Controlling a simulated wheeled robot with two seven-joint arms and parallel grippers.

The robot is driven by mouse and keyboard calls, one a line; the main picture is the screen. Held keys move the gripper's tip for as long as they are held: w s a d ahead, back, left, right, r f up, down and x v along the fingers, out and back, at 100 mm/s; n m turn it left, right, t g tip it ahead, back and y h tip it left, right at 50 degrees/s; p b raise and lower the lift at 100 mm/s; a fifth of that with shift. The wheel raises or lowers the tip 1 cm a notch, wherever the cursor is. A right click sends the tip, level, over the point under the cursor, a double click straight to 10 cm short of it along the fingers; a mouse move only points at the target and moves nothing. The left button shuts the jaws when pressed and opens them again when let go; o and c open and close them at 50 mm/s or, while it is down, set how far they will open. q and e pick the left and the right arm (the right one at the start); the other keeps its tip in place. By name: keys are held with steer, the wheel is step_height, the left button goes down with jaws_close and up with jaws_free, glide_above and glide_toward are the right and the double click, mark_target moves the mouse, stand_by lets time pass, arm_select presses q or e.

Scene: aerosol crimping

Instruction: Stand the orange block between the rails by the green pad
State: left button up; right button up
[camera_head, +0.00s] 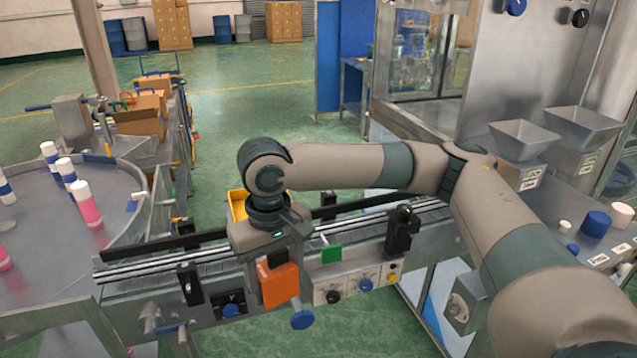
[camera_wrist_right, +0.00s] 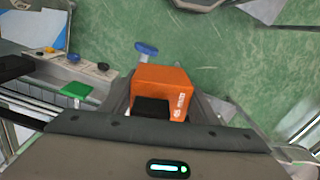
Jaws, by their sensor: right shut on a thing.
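My right gripper (camera_head: 277,260) points down at the near side of the conveyor and is shut on the orange block (camera_head: 281,287). In the head view the block overlaps the conveyor's front side. In the right wrist view the orange block (camera_wrist_right: 163,77) sits between the fingers, with green floor behind it. The green pad (camera_head: 332,253) is on the conveyor's near edge, just right of the gripper; it also shows in the wrist view (camera_wrist_right: 76,90), left of the block. The rails (camera_head: 160,266) run along the conveyor, partly hidden by my wrist. My left gripper is out of view.
Black posts (camera_head: 189,283) and (camera_head: 402,232) stand along the conveyor. A control panel (camera_head: 345,285) and a blue knob (camera_head: 302,320) are on its front. A yellow bin (camera_head: 237,204) is behind my wrist. A round table (camera_head: 110,200) with several cans is at left.

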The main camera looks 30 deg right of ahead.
steer(key=shift+s, duration=0.1)
steer(key=shift+r, duration=0.1)
steer(key=shift+w+d+r+n+p, duration=0.1)
steer(key=shift+w+r+n+p, duration=0.15)
steer(key=shift+w+n, duration=0.2)
steer(key=shift+w+r+n+p, duration=0.15)
steer(key=shift+w+n+p, duration=0.2)
steer(key=shift+w, duration=0.1)
steer(key=w+d+r+n+p, duration=0.4)
steer(key=w+d+n+p, duration=0.3)
steer(key=w+n, duration=0.65)
steer(key=w+d+f+n+p, duration=0.1)
steer(key=w+d+n+p, duration=0.2)
steer(key=d+n+p, duration=0.4)
steer(key=shift+w+d+f+n, duration=0.25)
steer(key=shift+d+n, duration=3.65)
steer(key=shift+n, duration=1.75)
steer(key=shift+s+f, duration=0.1)
steer(key=shift+f, duration=0.05)
